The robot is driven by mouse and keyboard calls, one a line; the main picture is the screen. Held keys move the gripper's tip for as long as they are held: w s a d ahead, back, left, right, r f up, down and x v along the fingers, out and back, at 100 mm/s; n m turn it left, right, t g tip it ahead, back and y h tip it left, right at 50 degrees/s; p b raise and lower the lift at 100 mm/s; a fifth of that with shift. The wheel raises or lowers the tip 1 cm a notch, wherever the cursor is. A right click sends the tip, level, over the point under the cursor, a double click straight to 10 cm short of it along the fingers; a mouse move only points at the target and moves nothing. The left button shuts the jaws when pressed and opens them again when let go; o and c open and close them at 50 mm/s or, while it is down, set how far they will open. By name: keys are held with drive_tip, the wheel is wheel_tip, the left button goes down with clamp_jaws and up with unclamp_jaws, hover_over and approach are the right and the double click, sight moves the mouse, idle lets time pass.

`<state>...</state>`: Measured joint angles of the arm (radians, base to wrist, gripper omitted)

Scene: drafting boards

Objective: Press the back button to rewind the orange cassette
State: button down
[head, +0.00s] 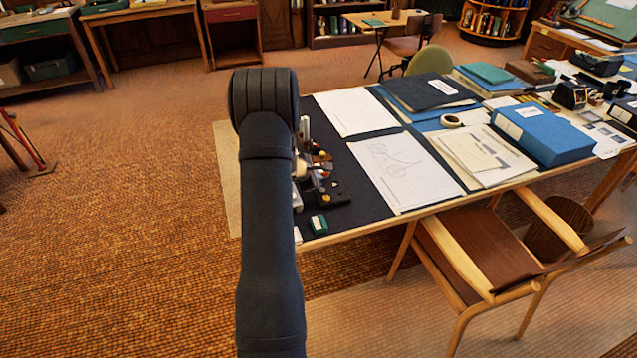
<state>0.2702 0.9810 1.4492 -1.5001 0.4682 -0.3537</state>
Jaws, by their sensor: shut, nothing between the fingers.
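My dark arm stands across the left end of the drafting table (371,231) and hides much of what lies there. My gripper is hidden behind it; I cannot make out its fingertips. Just right of the arm, a cluster of small silver, dark and orange-brown parts (321,165) shows in part. I cannot tell whether the orange there is the cassette. Below it lies a small black device (329,197) with a few coloured spots, too small to tell which is the back button. A small green and white item (318,224) lies near the table's front edge.
Two white drawing sheets (395,178) lie to the right of the cluster. Further right are a stack of papers (478,152), a blue box file (543,134) and a tape roll (452,121). A wooden armchair (490,240) stands at the front. The floor at left is open.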

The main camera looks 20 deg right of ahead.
drive_tip(key=shift+f, duration=0.55)
idle(0.5)
idle(0.4)
drive_tip(key=shift+r, duration=0.85)
drive_tip(key=shift+r, duration=2.5)
wheel_tip(320, 180, up, 4)
drive_tip(key=shift+f, duration=0.1)
